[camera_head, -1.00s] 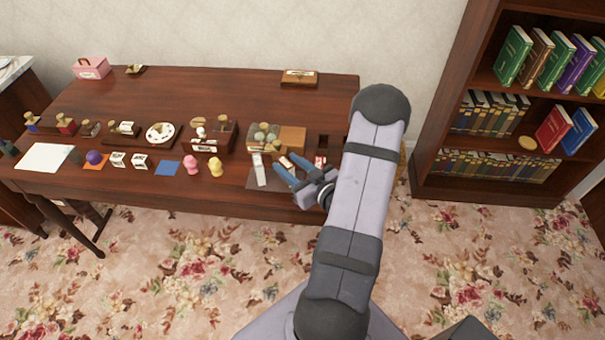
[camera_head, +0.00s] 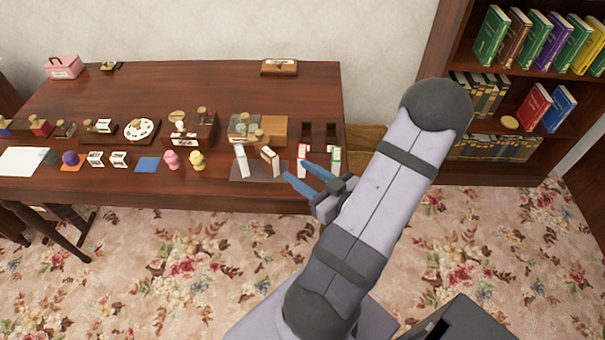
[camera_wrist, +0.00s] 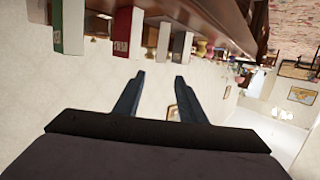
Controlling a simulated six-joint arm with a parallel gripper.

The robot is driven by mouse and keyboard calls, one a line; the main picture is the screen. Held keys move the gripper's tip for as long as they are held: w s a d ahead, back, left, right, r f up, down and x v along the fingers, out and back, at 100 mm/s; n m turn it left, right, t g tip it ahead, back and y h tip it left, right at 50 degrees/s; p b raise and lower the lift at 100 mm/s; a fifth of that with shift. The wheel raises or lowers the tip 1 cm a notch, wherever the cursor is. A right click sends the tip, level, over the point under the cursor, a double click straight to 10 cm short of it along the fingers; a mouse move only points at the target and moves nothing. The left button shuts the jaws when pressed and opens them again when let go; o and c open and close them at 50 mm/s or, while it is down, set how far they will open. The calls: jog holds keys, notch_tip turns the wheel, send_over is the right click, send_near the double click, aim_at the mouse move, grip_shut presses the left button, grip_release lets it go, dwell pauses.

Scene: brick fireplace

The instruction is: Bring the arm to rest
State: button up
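My gripper (camera_head: 307,180) is in front of the table's front edge at the right end, with its two blue fingers spread apart. Nothing shows between the fingers. In the wrist view the fingers (camera_wrist: 153,92) are also apart and empty, and the picture looks upside down. The dark wooden table (camera_head: 200,85) carries several small items. A red-and-white box (camera_head: 302,155) and a green-and-white box (camera_head: 336,156) stand upright near its right front edge, just beyond the fingers and apart from them.
Two more white upright boxes (camera_head: 241,160) stand on a grey mat (camera_head: 258,177) left of the gripper. Yellow (camera_head: 197,159) and pink (camera_head: 171,159) pieces stand farther left. A bookcase (camera_head: 400,150) is at the right. The carpeted floor (camera_head: 180,270) in front is clear.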

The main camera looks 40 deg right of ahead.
jog(key=shift+s, duration=0.1)
dwell(0.4)
jog(key=w+n+g+h+p, duration=0.1)
jog(key=w+n+g+p, duration=0.3)
jog(key=w+g+p, duration=0.15)
jog(key=s+a+r+m+g+y+p, duration=0.15)
jog(key=s+a+r+g, duration=0.35)
jog(key=a, duration=0.6)
jog(key=s+a+r+m+g+h, duration=0.1)
jog(key=s+a+r+m+g, duration=0.15)
jog(key=s+a+g, duration=0.6)
notch_tip(320, 180, down, 43)
jog(key=w+a+t+b, duration=0.2)
jog(key=t+b, duration=0.1)
jog(key=b, duration=3.9)
jog(key=shift+a+b, duration=0.35)
jog(key=shift+a, duration=0.05)
